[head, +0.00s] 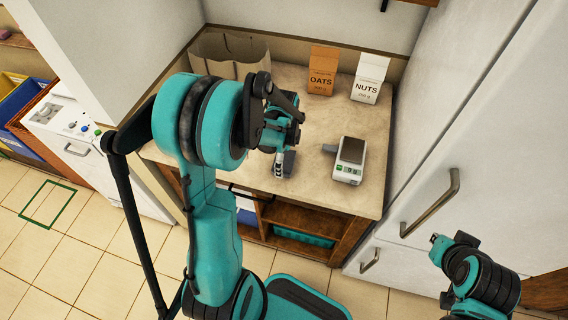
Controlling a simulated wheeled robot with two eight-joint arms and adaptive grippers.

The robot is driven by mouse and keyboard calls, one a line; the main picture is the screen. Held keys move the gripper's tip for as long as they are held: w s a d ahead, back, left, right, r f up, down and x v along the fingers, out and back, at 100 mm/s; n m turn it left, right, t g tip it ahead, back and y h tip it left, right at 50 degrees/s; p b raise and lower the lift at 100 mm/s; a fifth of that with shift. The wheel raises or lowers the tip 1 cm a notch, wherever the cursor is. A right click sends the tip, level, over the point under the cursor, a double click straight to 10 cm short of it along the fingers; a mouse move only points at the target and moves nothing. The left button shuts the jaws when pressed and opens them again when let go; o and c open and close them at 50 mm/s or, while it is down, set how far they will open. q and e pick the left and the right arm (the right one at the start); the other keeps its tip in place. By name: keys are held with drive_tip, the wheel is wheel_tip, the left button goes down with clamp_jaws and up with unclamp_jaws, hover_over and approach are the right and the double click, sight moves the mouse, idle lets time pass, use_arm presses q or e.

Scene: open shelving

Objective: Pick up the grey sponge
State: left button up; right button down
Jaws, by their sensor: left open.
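A small dark grey block, which looks like the grey sponge (289,164), lies on the beige counter (310,190) in the middle of the head view. My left gripper (279,160) points down at its left side and is open. The gripper and wrist hide part of the block, and I cannot tell whether a finger touches it. My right gripper (438,241) is at the lower right, in front of the white cabinet and away from the counter. Its fingers are too small to read.
An oats box (322,71), a nuts box (369,79) and a paper bag (238,52) stand at the back. A tall white cabinet (465,130) bounds the right side.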

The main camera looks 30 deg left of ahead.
use_arm(q)
drive_tip(key=c, duration=0.8)
drive_tip(key=shift+r, duration=0.1)
drive_tip(key=shift+r, duration=0.25)
wheel_tip(320, 180, up, 4)
drive_tip(key=shift+r+p, duration=0.1)
drive_tip(key=shift+p, duration=0.95)
drive_tip(key=w+d+r, duration=0.1)
drive_tip(key=d+r, duration=0.1)
drive_tip(key=d, duration=0.1)
drive_tip(key=w+d+r+p, duration=0.1)
drive_tip(key=w+d+r, duration=0.1)
drive_tip(key=d, duration=0.2)
drive_tip(key=w+d+r+p, duration=0.1)
drive_tip(key=w+d+r, duration=0.1)
drive_tip(key=d, duration=0.1)
drive_tip(key=shift+w+d+r, duration=0.1)
drive_tip(key=shift+w+d, duration=0.05)
drive_tip(key=shift+d, duration=0.05)
